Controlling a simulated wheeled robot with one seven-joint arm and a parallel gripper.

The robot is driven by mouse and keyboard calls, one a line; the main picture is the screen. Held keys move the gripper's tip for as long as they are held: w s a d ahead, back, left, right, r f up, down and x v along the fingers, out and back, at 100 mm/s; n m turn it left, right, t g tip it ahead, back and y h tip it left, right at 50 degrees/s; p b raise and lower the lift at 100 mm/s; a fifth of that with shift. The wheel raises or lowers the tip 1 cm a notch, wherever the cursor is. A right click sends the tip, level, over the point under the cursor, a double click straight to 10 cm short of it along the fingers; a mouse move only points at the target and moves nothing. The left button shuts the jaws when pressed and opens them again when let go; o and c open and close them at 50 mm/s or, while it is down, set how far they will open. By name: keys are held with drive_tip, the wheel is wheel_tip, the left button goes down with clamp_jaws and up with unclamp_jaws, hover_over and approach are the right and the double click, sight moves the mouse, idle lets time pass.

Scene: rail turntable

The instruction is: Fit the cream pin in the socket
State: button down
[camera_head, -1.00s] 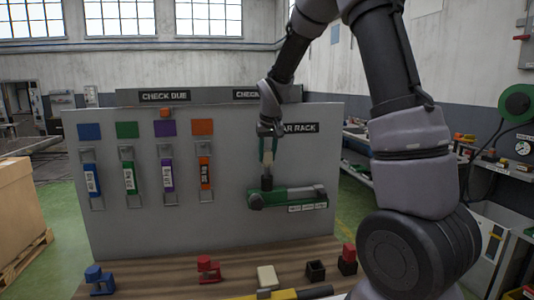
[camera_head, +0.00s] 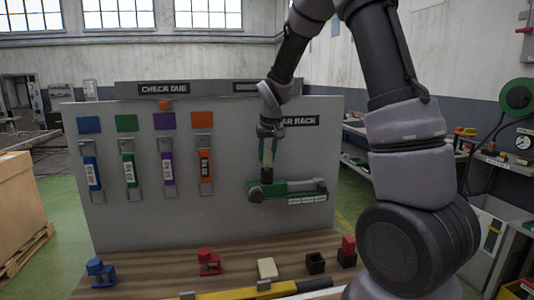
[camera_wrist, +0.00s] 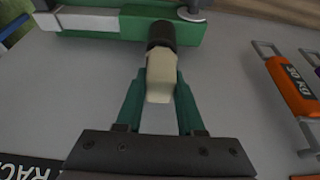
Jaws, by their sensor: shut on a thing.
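My gripper (camera_head: 268,152) is shut on the cream pin (camera_wrist: 160,76), which lies between its green fingers in the wrist view. In the head view the cream pin (camera_head: 267,162) hangs below the fingers, over the left part of a green fixture (camera_head: 294,188) on the grey panel. A dark round piece (camera_wrist: 161,35) sits at the pin's far end, against the green fixture (camera_wrist: 112,22). I cannot tell whether this dark piece is the socket or part of the pin, nor how deep any fit is.
Blue, green, purple and orange tagged pieces hang on the panel (camera_head: 230,215) to the left. On the wooden table stand a blue piece (camera_head: 98,272), a red piece (camera_head: 208,261), a cream block (camera_head: 267,268) and a black holder (camera_head: 315,263). A yellow bar (camera_head: 245,293) lies in front.

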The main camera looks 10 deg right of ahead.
drive_tip(key=shift+f, duration=0.65)
drive_tip(key=shift+c, duration=2.2)
unclamp_jaws()
drive_tip(key=v, duration=1)
drive_tip(key=shift+r, duration=0.35)
drive_tip(key=shift+s, duration=0.15)
